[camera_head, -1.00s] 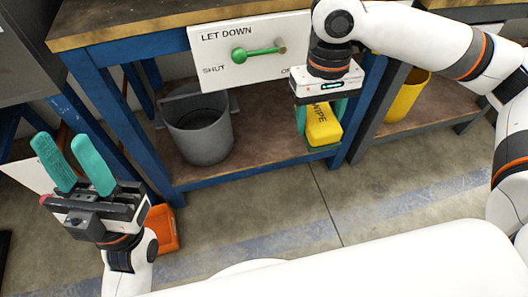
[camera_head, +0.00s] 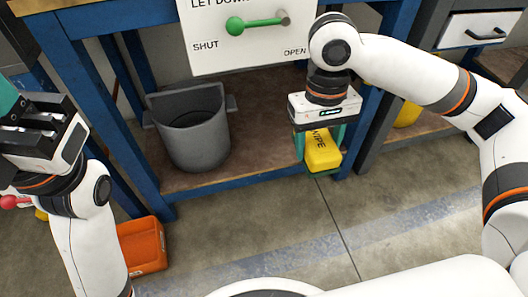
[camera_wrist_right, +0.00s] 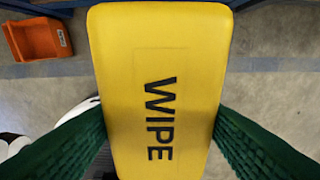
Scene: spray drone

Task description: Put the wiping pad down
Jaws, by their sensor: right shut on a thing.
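The yellow wiping pad (camera_head: 322,152), marked WIPE, has a green underside edge and hangs below my right gripper (camera_head: 320,143). The right gripper's green fingers are shut on its two sides. In the right wrist view the pad (camera_wrist_right: 160,90) fills the middle between the fingers. In the head view the pad appears in front of the lower shelf's front edge; whether it touches anything below cannot be told. My left gripper (camera_head: 10,105) is at the left edge of the head view, its fingers mostly cut off by the frame.
A grey bucket (camera_head: 192,143) stands on the bench's lower shelf (camera_head: 250,163). A white panel (camera_head: 240,55) with a green lever (camera_head: 240,25) hangs above it. An orange bin (camera_head: 140,245) is on the floor at left. Open floor (camera_head: 250,225) lies in front.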

